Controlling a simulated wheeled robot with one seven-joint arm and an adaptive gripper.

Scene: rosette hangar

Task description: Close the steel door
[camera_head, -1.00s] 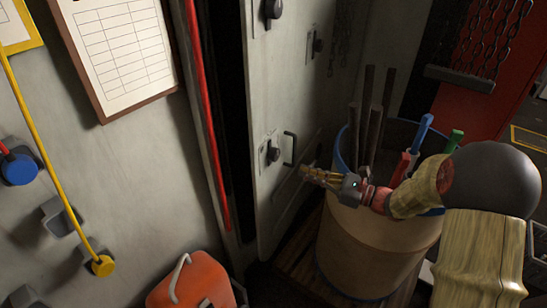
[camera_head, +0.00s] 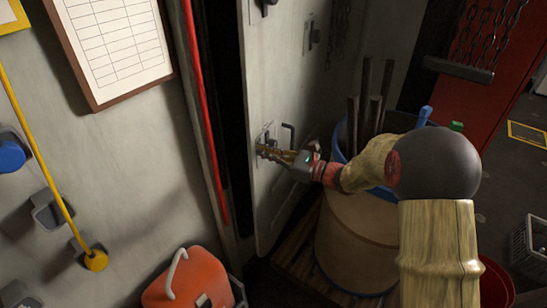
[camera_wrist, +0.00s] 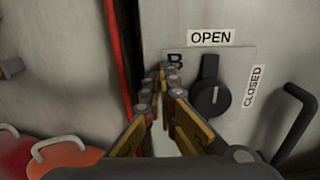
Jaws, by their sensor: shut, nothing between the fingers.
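The steel door (camera_head: 285,90) is a grey panel standing ajar, with a dark gap between its left edge and the frame. My gripper (camera_head: 262,150) is shut and empty in front of the door's lower latch area. In the wrist view, my fingertips (camera_wrist: 163,75) are near the door's edge, just left of a black rotary knob (camera_wrist: 210,92). The knob points up towards the "OPEN" label (camera_wrist: 211,37); a "CLOSED" label (camera_wrist: 254,86) is at its right. A dark pull handle (camera_wrist: 295,120) is further right. I cannot tell whether my fingertips touch the door.
A red strip (camera_head: 203,120) runs down the frame beside the gap. A bin (camera_head: 355,235) with rods stands right of the door, under my arm. An orange canister (camera_head: 190,280) is on the lower left. A clipboard (camera_head: 115,50) hangs on the left wall.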

